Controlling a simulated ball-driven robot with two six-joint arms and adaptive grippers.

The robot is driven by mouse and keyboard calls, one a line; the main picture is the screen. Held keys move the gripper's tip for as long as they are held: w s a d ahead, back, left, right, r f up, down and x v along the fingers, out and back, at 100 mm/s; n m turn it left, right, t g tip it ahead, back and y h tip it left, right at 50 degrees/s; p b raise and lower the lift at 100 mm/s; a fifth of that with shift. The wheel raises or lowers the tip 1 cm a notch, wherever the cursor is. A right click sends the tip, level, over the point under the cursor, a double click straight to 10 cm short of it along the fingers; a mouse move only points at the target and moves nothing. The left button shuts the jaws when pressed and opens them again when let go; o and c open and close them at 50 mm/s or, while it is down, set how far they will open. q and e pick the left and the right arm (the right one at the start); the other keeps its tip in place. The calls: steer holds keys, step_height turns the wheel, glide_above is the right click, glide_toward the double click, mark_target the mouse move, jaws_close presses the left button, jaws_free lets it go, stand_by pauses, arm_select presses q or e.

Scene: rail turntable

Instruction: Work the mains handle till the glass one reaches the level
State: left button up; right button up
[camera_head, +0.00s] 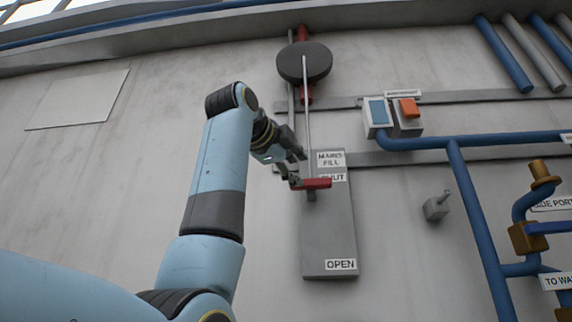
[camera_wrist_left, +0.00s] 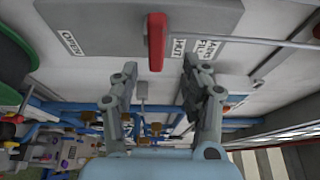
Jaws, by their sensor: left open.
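The mains handle, a red bar (camera_head: 312,183), sits beside the SHUT label near the top of a grey panel (camera_head: 328,235) marked MAINS FILL, with OPEN at its bottom. A thin rod (camera_head: 307,120) runs up from it to a dark round disc. My left gripper (camera_head: 297,168) is open at the handle's upper left. In the left wrist view the red handle (camera_wrist_left: 156,42) shows just beyond and between the open fingers (camera_wrist_left: 158,76), with nothing held. Contact cannot be told. I cannot make out a glass vessel or level mark. My right gripper is out of view.
The dark disc (camera_head: 304,62) is on the wall above. A switch box with an orange button (camera_head: 409,107) and blue pipes (camera_head: 470,210) are to the right. A small grey lever (camera_head: 437,206) juts out right of the panel. The wall at left is mostly bare.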

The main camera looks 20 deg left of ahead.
arm_select(q)
steer(key=s, duration=0.2)
steer(key=s+a, duration=0.1)
steer(key=s, duration=0.1)
steer(key=shift+s, duration=0.35)
steer(key=shift+d+f, duration=0.1)
